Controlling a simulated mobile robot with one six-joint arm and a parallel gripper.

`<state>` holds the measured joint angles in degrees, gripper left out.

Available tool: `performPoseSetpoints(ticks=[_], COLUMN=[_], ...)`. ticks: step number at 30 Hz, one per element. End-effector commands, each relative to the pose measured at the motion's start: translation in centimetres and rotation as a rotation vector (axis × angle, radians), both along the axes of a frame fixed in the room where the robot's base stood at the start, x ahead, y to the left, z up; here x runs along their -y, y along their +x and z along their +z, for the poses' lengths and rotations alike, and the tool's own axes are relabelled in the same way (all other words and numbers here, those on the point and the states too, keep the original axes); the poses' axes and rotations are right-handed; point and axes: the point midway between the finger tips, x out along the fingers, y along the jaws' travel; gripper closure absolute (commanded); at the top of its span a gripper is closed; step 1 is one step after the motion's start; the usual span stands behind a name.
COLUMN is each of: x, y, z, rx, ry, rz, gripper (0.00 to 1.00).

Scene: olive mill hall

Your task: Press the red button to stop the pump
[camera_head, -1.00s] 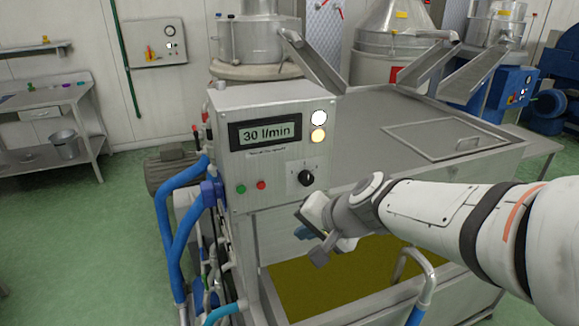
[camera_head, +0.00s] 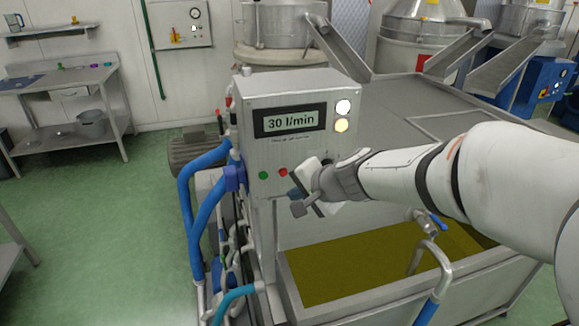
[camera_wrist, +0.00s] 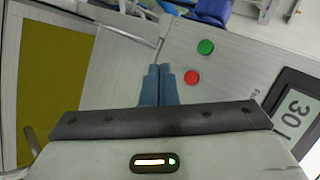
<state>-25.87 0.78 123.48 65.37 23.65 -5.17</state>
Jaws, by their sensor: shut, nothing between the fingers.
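The red button (camera_head: 283,172) sits on the lower front of the pump's control box (camera_head: 262,147), just right of the green button (camera_head: 263,175). The box display (camera_head: 289,121) reads 30 l/min. My gripper (camera_head: 297,194) is shut and empty, just right of and below the red button in the head view. In the wrist view, the blue fingertips (camera_wrist: 158,72) are together, and the red button (camera_wrist: 192,77) shows a little to their right. The green button (camera_wrist: 205,47) is above it. I cannot tell whether the fingertips touch the panel. The black knob is mostly hidden by my arm.
Below the box is a steel tank of olive-coloured liquid (camera_head: 345,270) with a curved pipe (camera_head: 440,262) at its rim. Blue hoses (camera_head: 205,200) run along the box's left side. A workbench (camera_head: 62,80) stands at the left wall. Green floor is free at left.

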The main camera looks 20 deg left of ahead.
Motion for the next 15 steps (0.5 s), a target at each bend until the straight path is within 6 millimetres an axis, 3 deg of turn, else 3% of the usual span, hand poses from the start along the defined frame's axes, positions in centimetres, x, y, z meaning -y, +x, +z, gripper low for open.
performPoseSetpoints(ticks=[7,15], x=[-1.7,-2.6], y=[2.9,4.3], z=[0.0,0.0], rx=[0.000,0.000], ry=[-0.001,0.000], rz=[0.000,-0.001], gripper=[1.00,1.00])
